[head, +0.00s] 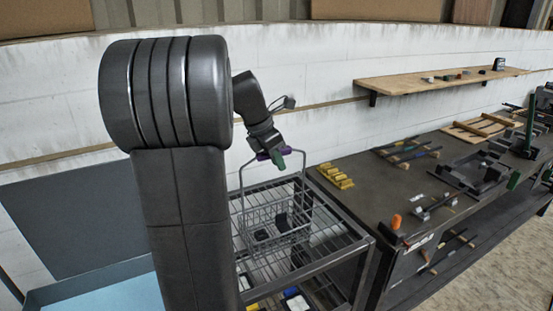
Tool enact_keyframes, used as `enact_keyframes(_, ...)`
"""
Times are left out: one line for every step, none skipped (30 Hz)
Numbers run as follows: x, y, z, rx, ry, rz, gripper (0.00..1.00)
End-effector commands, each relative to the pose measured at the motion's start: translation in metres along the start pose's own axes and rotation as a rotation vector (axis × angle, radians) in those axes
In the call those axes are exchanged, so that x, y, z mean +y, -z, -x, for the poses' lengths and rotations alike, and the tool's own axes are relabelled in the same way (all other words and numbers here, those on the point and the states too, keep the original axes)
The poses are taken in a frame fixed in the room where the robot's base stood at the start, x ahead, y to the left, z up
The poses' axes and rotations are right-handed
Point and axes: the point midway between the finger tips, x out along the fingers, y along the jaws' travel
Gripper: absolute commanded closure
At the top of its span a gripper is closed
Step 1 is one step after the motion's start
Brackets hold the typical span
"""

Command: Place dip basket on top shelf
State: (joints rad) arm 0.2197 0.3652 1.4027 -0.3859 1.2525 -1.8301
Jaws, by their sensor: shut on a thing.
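Dark pieces show in or behind the basket's wires. The basket is in front of the top shelf (325,243) of a grey wire rack. Whether its bottom touches the shelf or hangs above it, I cannot tell. My arm hides the rack's left part.
A dark workbench (375,200) with yellow blocks (336,176), an orange-topped tool (396,221) and clamps stands right of the rack. A wooden wall shelf (430,82) holds small items. A blue tray or tank (110,292) lies at the lower left. Lower rack levels hold small boxes (297,302).

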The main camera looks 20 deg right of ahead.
Motion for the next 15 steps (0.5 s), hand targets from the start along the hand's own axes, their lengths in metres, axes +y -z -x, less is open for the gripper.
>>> enact_keyframes(0.0003,-0.001,0.0016,-0.002,-0.003,-0.001,1.0)
enact_keyframes(0.0003,-0.001,0.0016,-0.002,-0.002,-0.001,1.0)
enact_keyframes(0.0003,-0.001,0.0015,-0.002,-0.002,-0.001,1.0)
enact_keyframes(0.0003,-0.0008,0.0011,-0.002,-0.002,-0.001,1.0)
enact_keyframes(0.0003,-0.0005,0.0004,-0.002,-0.002,-0.001,1.0)
enact_keyframes(0.0003,0.0,-0.0007,-0.002,-0.002,-0.001,1.0)
enact_keyframes(0.0,0.001,-0.0023,0.0,0.0,0.0,0.78)
enact_keyframes(0.0,0.0008,-0.002,0.0,0.0,0.0,0.72)
enact_keyframes(0.0,0.0008,-0.0019,0.0,0.0,0.0,0.64)
enact_keyframes(0.0,0.0008,-0.0019,0.0,0.0,0.0,0.58)
enact_keyframes(0.0,0.0008,-0.0019,0.0,0.0,0.0,0.58)
enact_keyframes(0.0001,0.0008,-0.0019,0.0,0.0,0.0,0.58)
enact_keyframes(0.0,0.0008,-0.0018,0.0,0.0,0.0,0.58)
enact_keyframes(0.0,0.0008,-0.0018,0.0,0.0,0.0,0.58)
enact_keyframes(0.0,0.0008,-0.0018,0.0,0.0,0.0,0.58)
